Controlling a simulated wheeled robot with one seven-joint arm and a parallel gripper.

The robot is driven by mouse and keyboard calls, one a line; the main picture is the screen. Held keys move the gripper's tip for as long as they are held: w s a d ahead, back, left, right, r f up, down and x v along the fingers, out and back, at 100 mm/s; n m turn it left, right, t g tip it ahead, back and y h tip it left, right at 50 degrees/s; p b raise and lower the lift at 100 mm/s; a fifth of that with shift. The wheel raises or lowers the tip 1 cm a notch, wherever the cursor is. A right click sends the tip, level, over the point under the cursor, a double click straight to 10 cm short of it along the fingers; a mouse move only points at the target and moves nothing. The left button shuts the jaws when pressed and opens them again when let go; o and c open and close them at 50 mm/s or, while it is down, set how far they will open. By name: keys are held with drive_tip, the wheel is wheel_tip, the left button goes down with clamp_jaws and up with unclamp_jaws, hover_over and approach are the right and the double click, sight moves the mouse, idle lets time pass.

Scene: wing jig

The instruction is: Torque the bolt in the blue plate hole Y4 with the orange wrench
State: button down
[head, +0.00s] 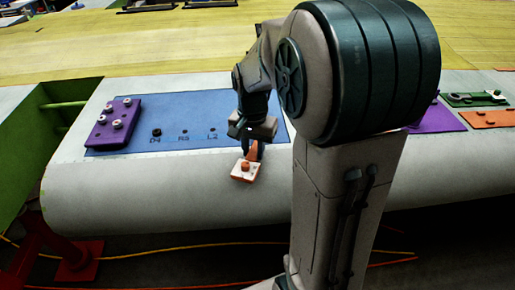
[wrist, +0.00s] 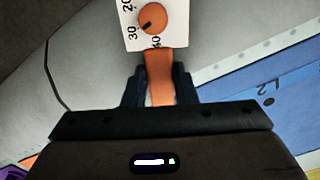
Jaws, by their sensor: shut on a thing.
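My gripper (head: 253,150) is shut on the orange wrench (head: 245,169) and holds it near the front edge of the wing panel. In the wrist view, the wrench's orange handle (wrist: 160,75) lies between the two fingers, and its white dial face with an orange knob points away from me.
A purple block with several bolts (head: 114,122) sits on the blue plate's left end. Right of my arm are a purple plate (head: 440,119), a green plate (head: 475,99) and an orange plate (head: 490,118). The panel's front drops away in a curve.

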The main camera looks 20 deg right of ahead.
sight(237, 151)
idle(0.3)
drive_tip(key=shift+w+a+m, duration=1.05)
drive_tip(key=shift+w+m, duration=0.05)
drive_tip(key=shift+m, duration=0.2)
drive_tip(key=shift+w, duration=0.1)
drive_tip(key=shift+w+a+m+p, duration=0.5)
drive_tip(key=shift+w+a+m, duration=0.1)
drive_tip(key=shift+w+m, duration=0.3)
drive_tip(key=shift+r, duration=0.15)
